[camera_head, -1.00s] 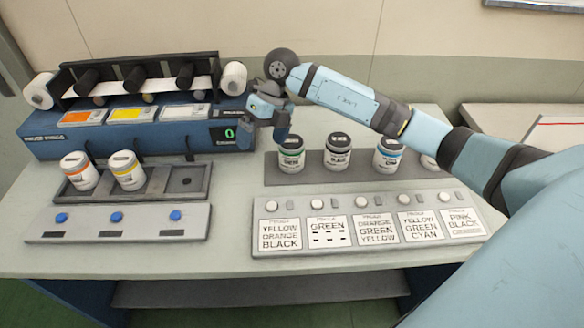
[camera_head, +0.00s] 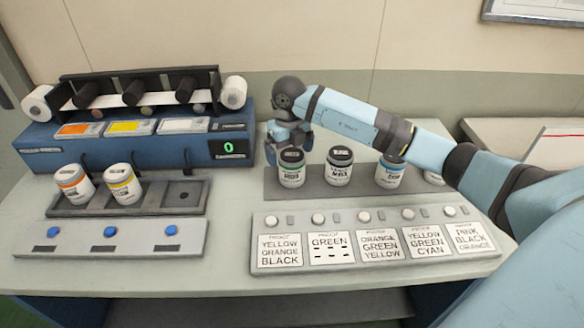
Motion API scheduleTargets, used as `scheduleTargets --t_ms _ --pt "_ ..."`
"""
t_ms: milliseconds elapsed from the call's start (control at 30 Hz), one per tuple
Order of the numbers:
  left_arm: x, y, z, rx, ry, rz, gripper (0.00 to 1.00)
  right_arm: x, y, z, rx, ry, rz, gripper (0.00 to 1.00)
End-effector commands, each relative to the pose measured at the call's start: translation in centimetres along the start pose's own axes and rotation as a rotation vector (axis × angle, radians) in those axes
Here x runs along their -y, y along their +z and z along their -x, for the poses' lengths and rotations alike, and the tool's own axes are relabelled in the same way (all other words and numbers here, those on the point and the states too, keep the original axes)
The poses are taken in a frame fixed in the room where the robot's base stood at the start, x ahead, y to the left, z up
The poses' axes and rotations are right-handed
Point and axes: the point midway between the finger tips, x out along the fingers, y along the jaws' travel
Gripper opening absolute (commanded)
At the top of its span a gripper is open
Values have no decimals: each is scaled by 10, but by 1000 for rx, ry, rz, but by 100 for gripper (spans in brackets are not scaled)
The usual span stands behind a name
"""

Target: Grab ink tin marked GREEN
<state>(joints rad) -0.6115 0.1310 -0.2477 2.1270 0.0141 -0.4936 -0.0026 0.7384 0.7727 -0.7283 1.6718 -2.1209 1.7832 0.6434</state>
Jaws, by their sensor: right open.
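The tin with the green band (camera_head: 292,172) stands upright at the left end of the dark rack (camera_head: 320,188); the print on its lid and label is too small to read surely. My right gripper (camera_head: 287,147) is open, pointing down just behind and above this tin, with its fingers near the lid. I cannot tell whether they touch it. A black-marked tin (camera_head: 339,170) and a cyan-banded tin (camera_head: 389,177) stand to the right in the same rack. Another tin there is mostly hidden behind my right arm. My left gripper is out of view.
An orange-banded tin (camera_head: 73,186) and a yellow-banded tin (camera_head: 123,188) stand in the left tray (camera_head: 190,205), whose right place is empty. The blue rewinder (camera_head: 40,150) stands behind. A panel of proof cards (camera_head: 330,241) lies in front of the rack.

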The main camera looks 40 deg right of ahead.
Motion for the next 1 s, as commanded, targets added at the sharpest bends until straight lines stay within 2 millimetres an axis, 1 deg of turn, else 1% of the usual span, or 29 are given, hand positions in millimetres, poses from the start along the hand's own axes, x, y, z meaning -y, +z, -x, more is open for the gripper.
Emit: scheduleTargets --t_ms 200,267,333,533,567,600,667,700,767,800,1000 --pt "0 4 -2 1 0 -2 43 2 -4 -34 -3 0 1 100" --pt "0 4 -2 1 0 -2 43 3 -4 -41 -3 -1 0 100" --pt "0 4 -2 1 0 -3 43 3 -3 -45 -1 0 -1 100" --pt "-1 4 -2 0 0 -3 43 3 -3 -45 0 0 0 100" --pt "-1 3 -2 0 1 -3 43 3 -3 -45 0 0 0 93" --pt "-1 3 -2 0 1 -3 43 3 -3 -45 0 0 0 84" --pt "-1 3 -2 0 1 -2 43 3 -3 -45 0 0 0 70" --pt "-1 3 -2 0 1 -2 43 3 -3 -45 0 0 0 61" --pt "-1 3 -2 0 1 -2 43 3 -3 -45 0 0 0 47" --pt "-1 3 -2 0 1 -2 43 3 -3 -45 0 0 0 38" --pt "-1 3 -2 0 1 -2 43 3 -3 -44 1 0 0 37"
